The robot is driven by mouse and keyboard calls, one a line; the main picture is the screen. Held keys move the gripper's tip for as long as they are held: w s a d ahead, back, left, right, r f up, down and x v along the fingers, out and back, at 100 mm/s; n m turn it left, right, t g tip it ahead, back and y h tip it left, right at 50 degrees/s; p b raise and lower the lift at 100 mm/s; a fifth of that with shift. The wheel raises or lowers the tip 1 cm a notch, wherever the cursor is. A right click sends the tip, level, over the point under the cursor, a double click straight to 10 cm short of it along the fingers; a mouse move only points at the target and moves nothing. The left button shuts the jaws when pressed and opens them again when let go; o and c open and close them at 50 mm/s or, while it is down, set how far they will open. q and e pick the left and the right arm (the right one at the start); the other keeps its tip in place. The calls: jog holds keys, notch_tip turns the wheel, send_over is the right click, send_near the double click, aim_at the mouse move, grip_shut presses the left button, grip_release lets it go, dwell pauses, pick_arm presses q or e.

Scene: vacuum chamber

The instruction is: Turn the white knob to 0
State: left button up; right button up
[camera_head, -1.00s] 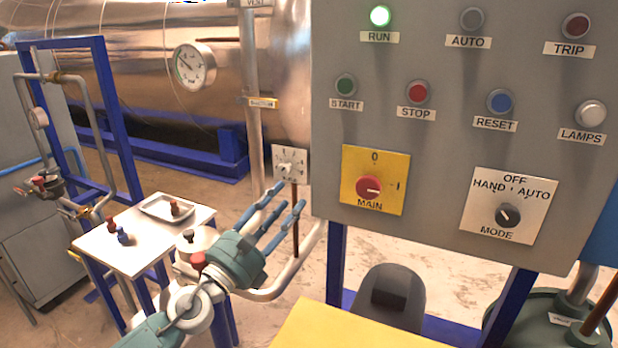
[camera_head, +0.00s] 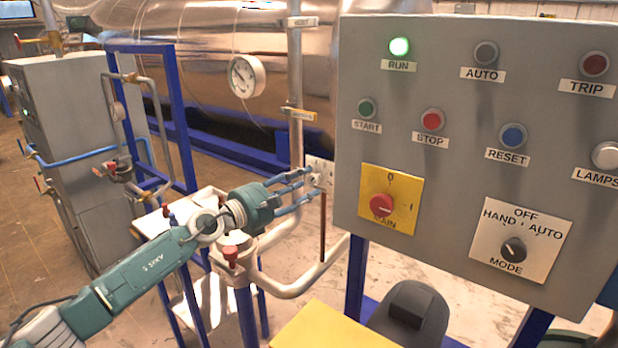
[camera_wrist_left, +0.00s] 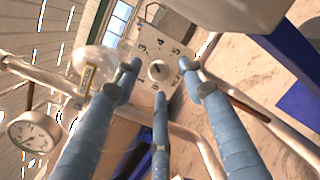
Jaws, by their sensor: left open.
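In the head view the dial plate (camera_head: 320,166) is beside the grey panel's left edge, and the knob is partly hidden by the fingers. My left gripper (camera_head: 313,182) is open, its three blue fingers reaching towards the knob. In the left wrist view the fingertips are spread around it; contact is unclear. My right gripper is not in view.
The grey control panel (camera_head: 450,150) with lamps, buttons, a red MAIN switch (camera_head: 382,206) and a MODE knob (camera_head: 513,250) stands close to the right. A vertical pipe (camera_head: 296,90) runs behind the dial plate. A small table (camera_head: 185,205) lies below my left arm.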

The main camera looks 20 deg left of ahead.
pick_arm(q)
jog(key=shift+x, duration=1.1)
jog(key=shift+a, duration=0.15)
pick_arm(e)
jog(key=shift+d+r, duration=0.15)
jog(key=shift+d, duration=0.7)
